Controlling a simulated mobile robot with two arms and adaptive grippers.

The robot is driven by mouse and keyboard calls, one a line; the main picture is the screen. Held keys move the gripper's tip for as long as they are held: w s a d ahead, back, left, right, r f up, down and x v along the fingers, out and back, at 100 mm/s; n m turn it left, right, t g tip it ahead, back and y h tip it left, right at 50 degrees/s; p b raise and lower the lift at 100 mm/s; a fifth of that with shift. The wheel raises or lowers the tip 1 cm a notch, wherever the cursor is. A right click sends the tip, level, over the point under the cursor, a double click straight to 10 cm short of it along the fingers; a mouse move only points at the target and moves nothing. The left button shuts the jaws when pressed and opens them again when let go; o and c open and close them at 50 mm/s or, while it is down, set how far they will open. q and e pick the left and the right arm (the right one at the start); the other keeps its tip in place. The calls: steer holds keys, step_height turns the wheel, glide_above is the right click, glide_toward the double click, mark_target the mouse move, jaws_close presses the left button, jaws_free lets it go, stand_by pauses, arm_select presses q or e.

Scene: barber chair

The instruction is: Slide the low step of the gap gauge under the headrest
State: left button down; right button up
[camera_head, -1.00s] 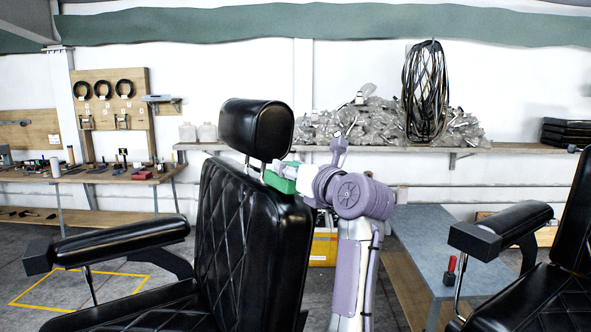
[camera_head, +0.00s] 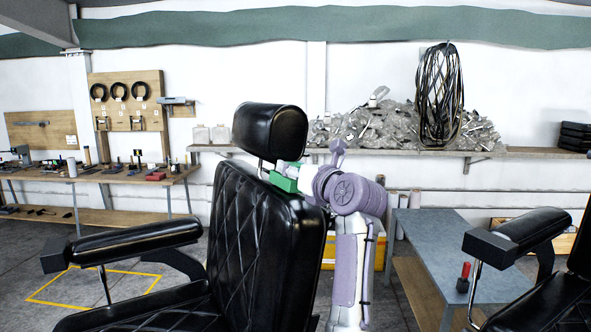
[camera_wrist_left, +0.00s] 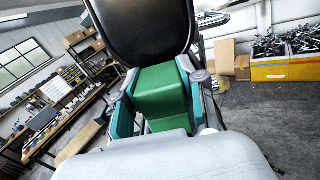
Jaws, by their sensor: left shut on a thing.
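The black headrest (camera_head: 270,132) sits above the backrest (camera_head: 262,235) on short posts, with a narrow gap between. The green gap gauge (camera_head: 284,183) is at the right end of this gap, just below the headrest. My left gripper (camera_wrist_left: 160,98) is shut on the gauge, one finger on each side. In the left wrist view, the stepped green gauge (camera_wrist_left: 162,88) reaches the lower edge of the black headrest (camera_wrist_left: 140,30). Its far end is hidden, so I cannot tell how far it is under or whether it touches. My right gripper is out of view.
A padded armrest (camera_head: 135,242) is on the left. A second chair's armrest (camera_head: 517,235) and a grey table (camera_head: 440,250) stand to the right. A workbench (camera_head: 110,175) and a loaded wall shelf (camera_head: 510,153) are behind.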

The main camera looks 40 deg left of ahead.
arm_select(q)
steer(key=c, duration=0.6)
jaws_free()
steer(key=shift+d, duration=0.1)
steer(key=shift+b+v, duration=1)
steer(key=shift+v, duration=2.8)
steer(key=shift+w+r, duration=0.1)
steer(key=shift+r, duration=0.1)
step_height(320, 180, up, 7)
steer(key=p, duration=0.4)
steer(key=shift+r+p, duration=0.1)
steer(key=shift+p, duration=0.25)
